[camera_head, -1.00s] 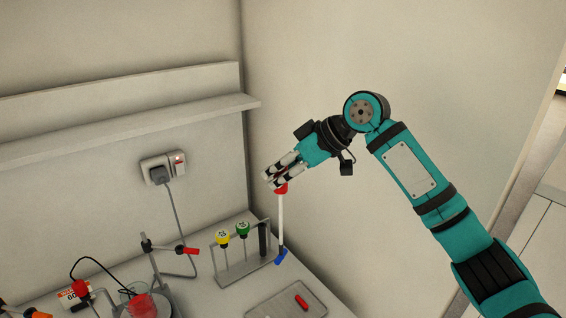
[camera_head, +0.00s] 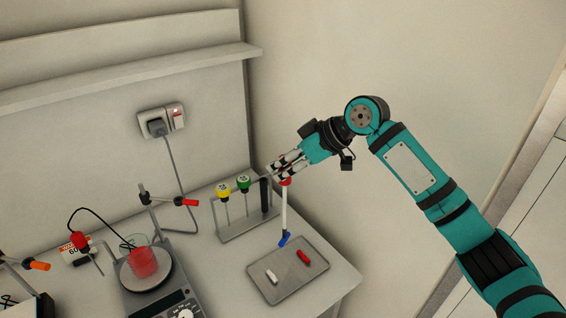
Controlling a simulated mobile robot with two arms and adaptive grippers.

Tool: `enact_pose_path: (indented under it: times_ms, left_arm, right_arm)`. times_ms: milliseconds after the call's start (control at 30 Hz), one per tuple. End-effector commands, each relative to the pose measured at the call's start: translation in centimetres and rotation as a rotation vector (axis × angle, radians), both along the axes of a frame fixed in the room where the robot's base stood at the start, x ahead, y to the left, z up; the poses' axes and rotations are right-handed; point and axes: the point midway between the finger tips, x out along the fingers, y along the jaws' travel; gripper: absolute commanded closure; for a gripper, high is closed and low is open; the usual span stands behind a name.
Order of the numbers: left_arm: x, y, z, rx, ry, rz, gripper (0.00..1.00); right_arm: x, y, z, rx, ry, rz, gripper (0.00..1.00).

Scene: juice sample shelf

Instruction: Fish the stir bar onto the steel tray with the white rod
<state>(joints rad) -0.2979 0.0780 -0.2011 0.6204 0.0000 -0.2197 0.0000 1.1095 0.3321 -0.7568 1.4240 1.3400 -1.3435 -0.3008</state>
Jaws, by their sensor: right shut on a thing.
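My right gripper (camera_head: 287,168) is shut on the red top of a white rod (camera_head: 284,208), which hangs nearly upright. A small blue stir bar (camera_head: 284,240) clings to the rod's lower end, slightly tilted. It shows just behind the far edge of the steel tray (camera_head: 287,288); its height above the bench is hard to tell. On the tray lie a red bar (camera_head: 303,257) and a white bar (camera_head: 271,277), apart from each other. My left gripper is not in view.
A rack (camera_head: 246,232) with yellow-topped and green-topped rods stands left of the held rod. A beaker of red liquid (camera_head: 144,262) sits on a stirrer plate (camera_head: 160,284) at the left, beside a clamp stand (camera_head: 153,215). A shelf (camera_head: 130,78) runs along the wall.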

Motion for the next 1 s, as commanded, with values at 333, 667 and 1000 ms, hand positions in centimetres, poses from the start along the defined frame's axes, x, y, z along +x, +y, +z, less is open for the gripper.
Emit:
enact_pose_path:
  times_ms: [333, 667, 1000]
  left_arm:
    - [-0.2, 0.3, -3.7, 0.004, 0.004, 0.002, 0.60]
    - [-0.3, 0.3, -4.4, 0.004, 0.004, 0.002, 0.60]
    - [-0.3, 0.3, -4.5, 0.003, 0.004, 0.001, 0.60]
  right_arm:
    - [0.0, 0.0, -4.4, 0.000, 0.002, 0.000, 1.00]
    - [0.0, 0.0, -7.3, 0.000, 0.000, 0.000, 1.00]
    - [0.0, 0.0, -7.9, 0.001, 0.000, 0.000, 1.00]
